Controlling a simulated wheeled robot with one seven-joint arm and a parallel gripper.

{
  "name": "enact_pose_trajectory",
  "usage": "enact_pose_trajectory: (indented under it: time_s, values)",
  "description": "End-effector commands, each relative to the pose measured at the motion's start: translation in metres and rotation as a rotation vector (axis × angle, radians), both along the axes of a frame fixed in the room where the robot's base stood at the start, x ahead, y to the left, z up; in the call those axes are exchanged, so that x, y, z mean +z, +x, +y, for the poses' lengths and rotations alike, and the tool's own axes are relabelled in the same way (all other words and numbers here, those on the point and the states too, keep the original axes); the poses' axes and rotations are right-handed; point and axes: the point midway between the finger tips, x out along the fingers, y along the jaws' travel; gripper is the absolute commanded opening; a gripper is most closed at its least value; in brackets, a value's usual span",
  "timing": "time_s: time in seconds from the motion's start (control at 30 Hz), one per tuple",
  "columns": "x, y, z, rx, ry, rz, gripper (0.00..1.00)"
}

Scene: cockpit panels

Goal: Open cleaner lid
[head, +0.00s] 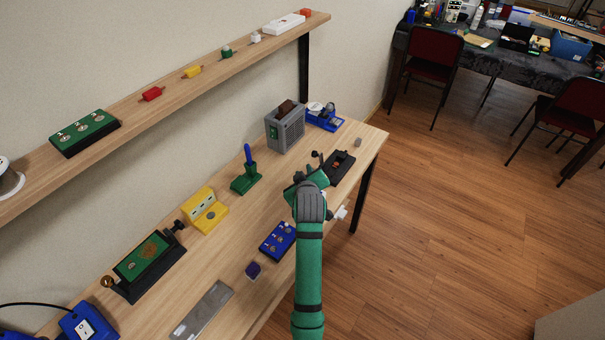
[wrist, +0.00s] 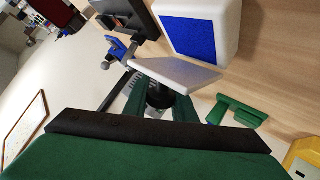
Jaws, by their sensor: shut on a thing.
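The cleaner (wrist: 237,18) is a white box with a blue inside, at the top of the wrist view. Its pale, flat lid (wrist: 178,74) is tilted up, away from the blue opening. My gripper (wrist: 160,108) has its green fingers shut on a dark knob at the lid's underside or edge; the exact contact is partly hidden. In the head view, my arm covers most of the cleaner, and only a small white part (head: 341,213) shows to the right of my wrist.
A black tray (head: 340,167) lies just behind my wrist, with a grey box (head: 285,130) further back. A green stand with a blue handle (head: 246,175), a yellow block (head: 204,211) and a blue box with round terminals (head: 278,241) are on the bench.

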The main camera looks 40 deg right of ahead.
Motion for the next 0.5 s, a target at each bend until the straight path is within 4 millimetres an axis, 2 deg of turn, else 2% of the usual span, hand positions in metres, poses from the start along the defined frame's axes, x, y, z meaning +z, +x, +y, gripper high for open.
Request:
enact_pose_trajectory:
  time_s: [0.07, 0.1, 0.17, 0.5]
  values:
    - [0.0000, 0.0008, 0.0004, 0.001, 0.000, -0.001, 0.00]
    - [0.0000, 0.0008, 0.0004, 0.001, 0.000, -0.001, 0.29]
    - [0.0001, 0.0008, 0.0003, 0.001, 0.000, -0.001, 0.43]
    - [0.0011, -0.0002, 0.0022, 0.002, 0.000, -0.001, 0.43]
